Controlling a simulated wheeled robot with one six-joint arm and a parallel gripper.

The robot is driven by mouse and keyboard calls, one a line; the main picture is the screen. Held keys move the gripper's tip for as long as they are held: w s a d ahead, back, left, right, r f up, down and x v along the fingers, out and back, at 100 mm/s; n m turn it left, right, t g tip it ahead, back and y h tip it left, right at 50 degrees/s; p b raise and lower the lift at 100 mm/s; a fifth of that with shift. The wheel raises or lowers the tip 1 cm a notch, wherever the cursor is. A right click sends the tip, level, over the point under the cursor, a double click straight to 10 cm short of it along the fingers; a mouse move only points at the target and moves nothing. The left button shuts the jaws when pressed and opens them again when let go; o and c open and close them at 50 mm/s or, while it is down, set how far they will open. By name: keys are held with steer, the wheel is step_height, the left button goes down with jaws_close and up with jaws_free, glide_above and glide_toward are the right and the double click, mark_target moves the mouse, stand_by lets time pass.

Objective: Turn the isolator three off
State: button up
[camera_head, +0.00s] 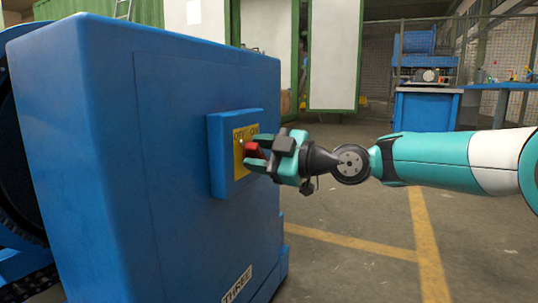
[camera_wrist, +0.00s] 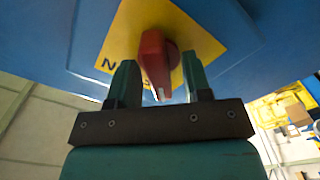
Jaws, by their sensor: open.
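The isolator's red handle (camera_head: 252,150) sits on a yellow plate (camera_head: 238,162) marked "OFF" and "ON", on a blue switch box fixed to the blue cabinet (camera_head: 170,190). A label reading "THREE" (camera_head: 237,284) is low on the cabinet. My gripper (camera_head: 255,160) is at the switch, its fingers partly hiding handle and plate. In the wrist view, the red handle (camera_wrist: 155,62) lies between the two open fingers, with a gap at least on the right side. Its white pointer mark faces the gripper. Whether the left finger touches it I cannot tell.
A blue workbench (camera_head: 427,110) with a machine stands at the back right before a mesh fence. The concrete floor (camera_head: 350,215) with yellow lines is clear right of the cabinet. A black chain wheel shows at the far left edge.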

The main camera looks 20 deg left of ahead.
steer(key=s+d+p, duration=0.1)
steer(key=d+p, duration=0.3)
steer(key=d, duration=1.3)
steer(key=shift+s+d+p, duration=0.2)
steer(key=shift+p, duration=0.2)
steer(key=s+d+r+m+h+p, duration=0.6)
steer(key=s+r+m+p, duration=0.15)
steer(key=s+p, duration=0.25)
steer(key=s+d+r+m+g+h+p, duration=0.25)
steer(key=s+d+m+h+p, duration=0.6)
steer(key=s+d+m, duration=0.55)
step_height(320, 180, up, 37)
steer(key=s+n+p, duration=0.1)
steer(key=n+p, duration=0.1)
steer(key=p, duration=3.5)
steer(key=shift+s+t+y, duration=0.3)
steer(key=shift+t+y, duration=0.05)
steer(key=shift+t, duration=0.1)
steer(key=shift+f, duration=0.1)
